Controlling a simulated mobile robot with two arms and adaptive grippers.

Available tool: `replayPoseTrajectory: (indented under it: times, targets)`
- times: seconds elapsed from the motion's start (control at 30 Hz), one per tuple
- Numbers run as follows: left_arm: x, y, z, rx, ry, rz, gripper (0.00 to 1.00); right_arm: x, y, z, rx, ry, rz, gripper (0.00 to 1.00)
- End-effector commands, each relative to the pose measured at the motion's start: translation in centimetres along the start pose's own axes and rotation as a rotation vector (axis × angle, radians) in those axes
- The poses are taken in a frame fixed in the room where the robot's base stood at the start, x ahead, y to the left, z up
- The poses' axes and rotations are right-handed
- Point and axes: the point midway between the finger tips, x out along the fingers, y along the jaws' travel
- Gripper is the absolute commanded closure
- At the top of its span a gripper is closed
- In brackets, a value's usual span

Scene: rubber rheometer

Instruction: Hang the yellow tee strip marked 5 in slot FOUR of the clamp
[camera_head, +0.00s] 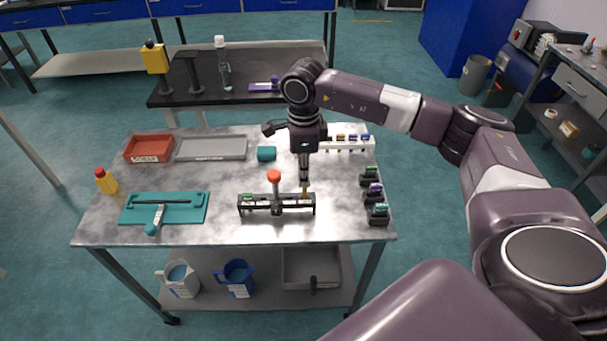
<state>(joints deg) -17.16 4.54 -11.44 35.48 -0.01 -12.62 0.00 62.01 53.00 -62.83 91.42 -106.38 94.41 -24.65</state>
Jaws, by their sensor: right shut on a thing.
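My right gripper (304,180) points down over the steel table and is shut on a small yellow strip, the yellow tee strip (305,191). The strip hangs upright at the right part of the black clamp (260,208). I cannot tell whether it is in a slot or just behind or above the bar, and its mark is too small to read. The clamp has a red-topped knob (274,176) near its middle and a green piece at its left end. The slot labels are not legible. My left gripper is not in view.
A white rack (350,144) with several coloured pieces stands behind the gripper. Several dark holders (378,215) line the right edge. A teal board (135,214), red tray (148,158), grey tray (236,148), teal roll (266,154) and yellow bottle (106,181) are to the left.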

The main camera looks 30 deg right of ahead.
Motion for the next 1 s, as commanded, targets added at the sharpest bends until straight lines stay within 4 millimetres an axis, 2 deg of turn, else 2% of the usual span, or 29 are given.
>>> replayPoseTrajectory:
  times: [1.0]
  targets:
    - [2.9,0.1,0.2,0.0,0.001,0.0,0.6,3.8,0.0,0.0,0.0,0.0,0.0,1.0]
